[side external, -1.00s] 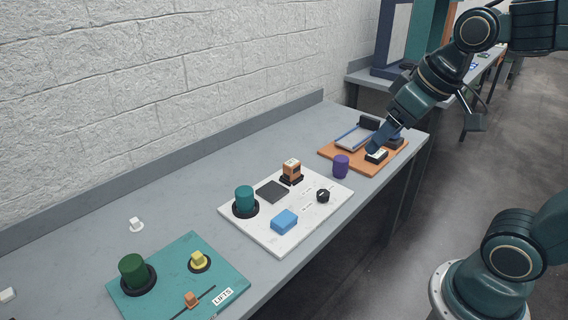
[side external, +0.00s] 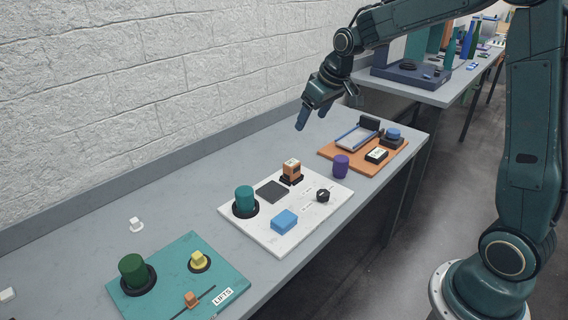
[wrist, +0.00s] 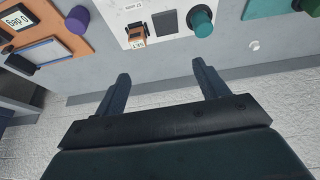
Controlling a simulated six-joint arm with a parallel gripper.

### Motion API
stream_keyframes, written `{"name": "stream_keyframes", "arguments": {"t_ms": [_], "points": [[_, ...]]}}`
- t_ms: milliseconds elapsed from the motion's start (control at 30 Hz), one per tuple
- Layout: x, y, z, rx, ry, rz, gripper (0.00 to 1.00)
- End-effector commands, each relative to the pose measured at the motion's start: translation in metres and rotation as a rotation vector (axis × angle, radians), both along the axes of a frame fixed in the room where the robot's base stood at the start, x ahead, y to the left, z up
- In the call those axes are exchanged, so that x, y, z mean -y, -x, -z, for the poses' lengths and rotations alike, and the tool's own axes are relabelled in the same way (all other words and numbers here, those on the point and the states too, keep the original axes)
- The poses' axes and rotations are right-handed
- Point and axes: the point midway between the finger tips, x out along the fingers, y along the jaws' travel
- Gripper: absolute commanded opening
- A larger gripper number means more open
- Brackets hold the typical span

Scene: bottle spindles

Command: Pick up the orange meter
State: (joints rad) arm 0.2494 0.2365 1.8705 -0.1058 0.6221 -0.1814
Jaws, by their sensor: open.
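The orange meter (side external: 291,170) is a small orange block with a pale top face. It stands upright in a black base near the back right corner of the white board (side external: 310,221). In the wrist view the orange meter (wrist: 137,35) is at the top, beyond the fingertips and between their lines. My gripper (side external: 311,118) is open and empty, in the air above the back of the bench, behind and above the meter. In the wrist view my gripper (wrist: 160,72) shows its two fingers wide apart with nothing between them.
The white board also carries a teal cylinder (side external: 244,198), a dark square pad (side external: 272,191), a blue block (side external: 284,221) and a black knob (side external: 323,196). A purple cylinder (side external: 341,166) stands right of the meter. An orange board (side external: 331,153) lies farther right. The wall is close behind.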

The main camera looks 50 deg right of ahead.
Motion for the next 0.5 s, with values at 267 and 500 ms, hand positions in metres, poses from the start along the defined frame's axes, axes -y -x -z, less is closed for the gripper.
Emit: {"name": "stream_keyframes", "arguments": {"t_ms": [267, 500], "points": [[0.038, -0.050, 0.058, -0.018, -0.009, 0.004, 0.73], [0.068, -0.081, 0.109, -0.024, -0.015, 0.008, 0.73]]}}
